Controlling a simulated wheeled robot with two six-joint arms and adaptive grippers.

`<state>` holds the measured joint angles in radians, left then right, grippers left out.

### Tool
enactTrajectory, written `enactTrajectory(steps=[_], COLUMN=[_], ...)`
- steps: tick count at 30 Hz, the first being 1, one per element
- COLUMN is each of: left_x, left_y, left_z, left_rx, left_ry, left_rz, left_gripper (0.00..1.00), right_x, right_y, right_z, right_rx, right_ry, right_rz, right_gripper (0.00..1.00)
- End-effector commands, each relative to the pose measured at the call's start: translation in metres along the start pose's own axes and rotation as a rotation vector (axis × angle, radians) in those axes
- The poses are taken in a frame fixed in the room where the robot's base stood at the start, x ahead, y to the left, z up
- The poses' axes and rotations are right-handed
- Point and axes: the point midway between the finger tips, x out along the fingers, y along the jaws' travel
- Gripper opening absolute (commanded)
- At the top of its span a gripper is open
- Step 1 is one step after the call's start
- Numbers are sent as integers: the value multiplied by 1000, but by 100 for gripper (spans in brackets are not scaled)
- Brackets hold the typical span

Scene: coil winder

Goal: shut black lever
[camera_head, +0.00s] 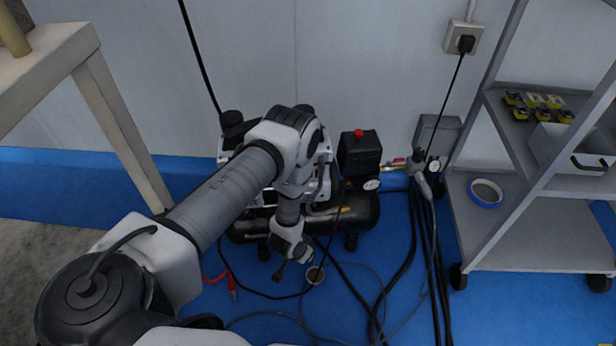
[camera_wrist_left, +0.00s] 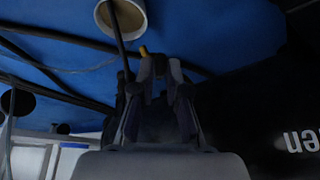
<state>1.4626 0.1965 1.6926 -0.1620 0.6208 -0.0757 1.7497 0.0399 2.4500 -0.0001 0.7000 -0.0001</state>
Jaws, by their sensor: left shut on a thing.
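My left arm reaches over the black compressor (camera_head: 355,212), and its gripper (camera_head: 294,268) is low in front of the tank, near the floor. In the left wrist view the gripper (camera_wrist_left: 160,68) has its fingers close together, shut on a small part that they mostly cover. It appears to be the black lever, but its outline and angle cannot be made out. A small yellow piece (camera_wrist_left: 143,51) shows just beside the fingertips. The dark tank with white lettering (camera_wrist_left: 300,140) is on the right of that view. My right gripper is not in view.
Black hoses (camera_head: 418,240) and thin cables lie on the blue floor. A small round cup (camera_head: 315,275) is close by the gripper and also shows in the wrist view (camera_wrist_left: 136,12). A grey shelf cart (camera_head: 530,235) stands on the right, a table (camera_head: 60,55) on the left.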

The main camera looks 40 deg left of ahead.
Motion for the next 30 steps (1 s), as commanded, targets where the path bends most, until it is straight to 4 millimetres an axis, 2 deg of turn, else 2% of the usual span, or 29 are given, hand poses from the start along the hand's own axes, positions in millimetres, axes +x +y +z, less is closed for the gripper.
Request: enactTrajectory(steps=[6,15,30], left_x=[0,2,2], left_y=[-8,-15,-18], left_z=[-1,-3,-5], left_rx=[181,381,491], left_ry=[3,7,7], left_rz=[74,157,203], left_gripper=[0,0,0], right_x=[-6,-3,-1], right_y=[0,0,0], right_z=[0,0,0], right_rx=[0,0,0], right_ry=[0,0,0], right_rz=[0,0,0], right_gripper=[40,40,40])
